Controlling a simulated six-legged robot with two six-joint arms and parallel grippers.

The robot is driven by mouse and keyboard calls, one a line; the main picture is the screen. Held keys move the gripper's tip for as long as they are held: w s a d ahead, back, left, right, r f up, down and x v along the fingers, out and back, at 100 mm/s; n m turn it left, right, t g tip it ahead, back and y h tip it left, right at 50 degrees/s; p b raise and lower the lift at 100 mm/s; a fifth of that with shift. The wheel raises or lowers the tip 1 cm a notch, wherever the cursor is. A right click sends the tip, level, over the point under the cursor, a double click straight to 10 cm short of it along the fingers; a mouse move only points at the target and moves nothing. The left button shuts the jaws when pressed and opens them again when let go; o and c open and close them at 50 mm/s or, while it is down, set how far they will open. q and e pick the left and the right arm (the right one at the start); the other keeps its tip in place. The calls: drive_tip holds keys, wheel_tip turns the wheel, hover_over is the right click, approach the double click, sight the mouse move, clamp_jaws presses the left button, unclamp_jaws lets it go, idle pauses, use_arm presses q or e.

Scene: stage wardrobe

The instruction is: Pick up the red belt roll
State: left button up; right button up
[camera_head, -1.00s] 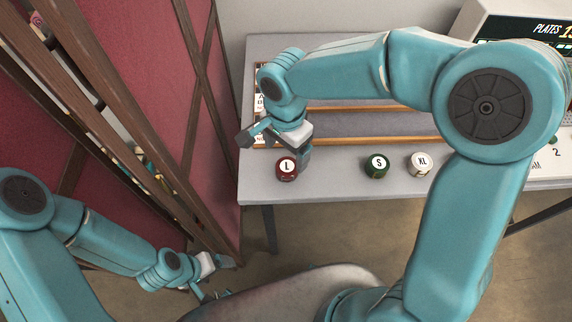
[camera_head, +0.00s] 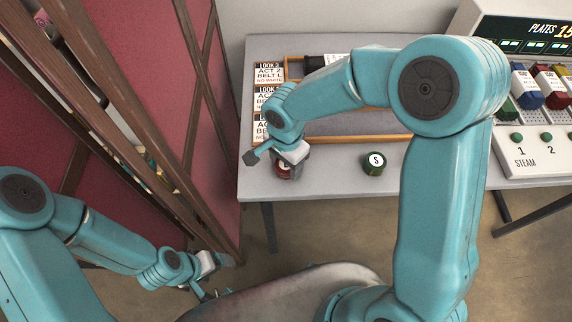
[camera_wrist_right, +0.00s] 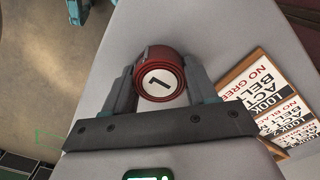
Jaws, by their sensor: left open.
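The red belt roll (camera_head: 283,171), labelled L in the earlier head view, is at the table's front left, largely covered by my right gripper (camera_head: 278,168). In the right wrist view the red roll (camera_wrist_right: 160,76) sits between the two fingers of my right gripper (camera_wrist_right: 160,82), one finger close along each side. Whether the fingers press on it cannot be told. The roll appears to be at the tabletop. My left gripper (camera_head: 220,279) is open and empty, low beside the folding screen, away from the table.
A green roll marked S (camera_head: 375,163) stands right of the red one. Look cards (camera_head: 268,73) and a wood-edged tray (camera_head: 385,137) lie behind. A steam console (camera_head: 535,150) is at the right. A red folding screen (camera_head: 140,60) stands close on the left.

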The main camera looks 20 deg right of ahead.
drive_tip(key=shift+c, duration=1)
